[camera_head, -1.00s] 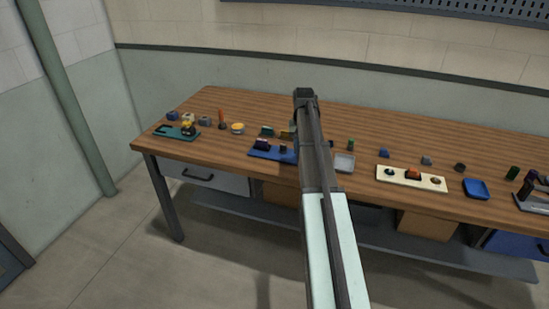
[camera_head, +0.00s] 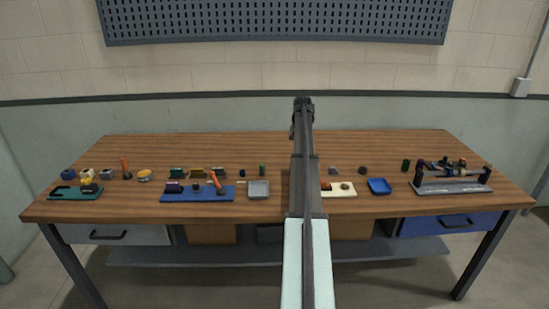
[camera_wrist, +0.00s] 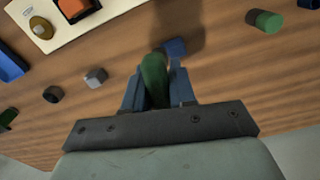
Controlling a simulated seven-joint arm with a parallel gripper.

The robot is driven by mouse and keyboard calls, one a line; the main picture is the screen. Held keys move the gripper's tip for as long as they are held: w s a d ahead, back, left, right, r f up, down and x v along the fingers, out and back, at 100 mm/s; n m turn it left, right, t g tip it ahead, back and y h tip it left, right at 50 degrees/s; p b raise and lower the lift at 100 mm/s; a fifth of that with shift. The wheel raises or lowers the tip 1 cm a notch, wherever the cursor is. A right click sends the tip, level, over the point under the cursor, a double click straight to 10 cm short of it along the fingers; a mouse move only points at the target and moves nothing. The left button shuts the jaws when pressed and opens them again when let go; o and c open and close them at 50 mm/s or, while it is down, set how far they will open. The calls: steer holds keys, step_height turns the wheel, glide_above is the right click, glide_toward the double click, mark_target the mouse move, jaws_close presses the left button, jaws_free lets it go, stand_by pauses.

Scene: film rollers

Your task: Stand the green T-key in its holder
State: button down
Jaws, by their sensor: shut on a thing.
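In the wrist view my gripper (camera_wrist: 157,92) is shut on a dark green rounded piece (camera_wrist: 154,76), which I take to be the green T-key. I see it nearly end-on, so its crossbar and full shape cannot be made out. It is held above the tabletop. In the head view my arm rises through the middle and hides what lies behind it; the key does not show clearly there. I cannot tell for sure which fixture is the holder. A blue board (camera_head: 178,197) with an orange-handled piece (camera_head: 215,181) stands left of my arm.
A cream board (camera_wrist: 97,32) with an orange block, a blue block (camera_wrist: 174,47), a grey block (camera_wrist: 95,77) and a green cylinder (camera_wrist: 265,20) lie nearby. A grey tray (camera_head: 259,189), blue tray (camera_head: 379,186), teal board (camera_head: 75,193) and grey rack (camera_head: 450,186) line the table front.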

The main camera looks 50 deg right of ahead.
steer(key=s+d+r+m, duration=0.2)
steer(key=s+d+m, duration=0.2)
steer(key=s+d, duration=1.75)
steer(key=shift+w+d+f, duration=0.25)
steer(key=shift+f, duration=1.2)
steer(key=shift+w+d+f, duration=0.25)
steer(key=shift+w+f, duration=0.05)
steer(key=shift+f, duration=1.15)
steer(key=shift+w+d+f, duration=0.25)
steer(key=shift+f, duration=1.2)
steer(key=shift+f, duration=0.1)
steer(key=shift+c, duration=2.3)
jaws_free()
step_height(320, 180, up, 7)
